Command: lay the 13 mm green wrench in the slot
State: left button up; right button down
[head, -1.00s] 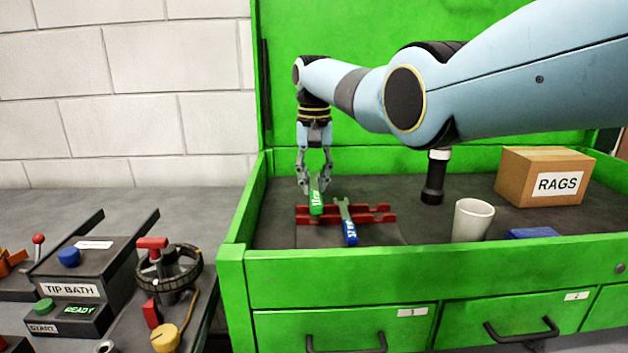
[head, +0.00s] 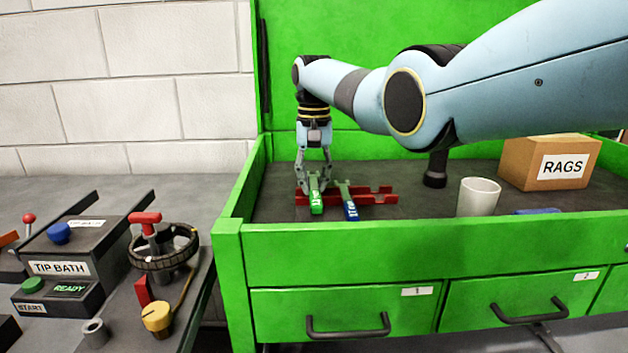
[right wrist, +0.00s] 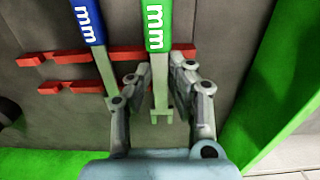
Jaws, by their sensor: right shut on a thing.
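The green wrench (head: 316,200) is held in my right gripper (head: 314,181), which is shut on its shaft. In the right wrist view the green wrench (right wrist: 155,30) runs between the fingers, its open-jaw end towards the wrist. It lies across the left part of the red slotted rack (head: 378,191). Whether it rests in a slot or just above is hidden by the fingers. A blue wrench (head: 349,207) lies beside it across the rack (right wrist: 60,58), to the right in the head view. My left gripper is not in view.
The rack lies in a green-walled tray (head: 430,245). A white cup (head: 478,197), a RAGS box (head: 550,163) and a dark cylinder (head: 435,172) stand to the right. A TIP BATH unit (head: 75,255) and a handwheel (head: 163,250) are at the left, outside the tray.

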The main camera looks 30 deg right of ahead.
pick_arm(q)
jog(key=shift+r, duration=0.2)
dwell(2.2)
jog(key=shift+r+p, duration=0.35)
jog(key=shift+p, duration=0.15)
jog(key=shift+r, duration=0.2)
dwell(2.4)
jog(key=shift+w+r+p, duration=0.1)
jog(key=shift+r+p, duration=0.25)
jog(key=shift+p, duration=0.2)
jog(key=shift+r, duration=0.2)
dwell(0.8)
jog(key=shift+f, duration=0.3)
dwell(0.7)
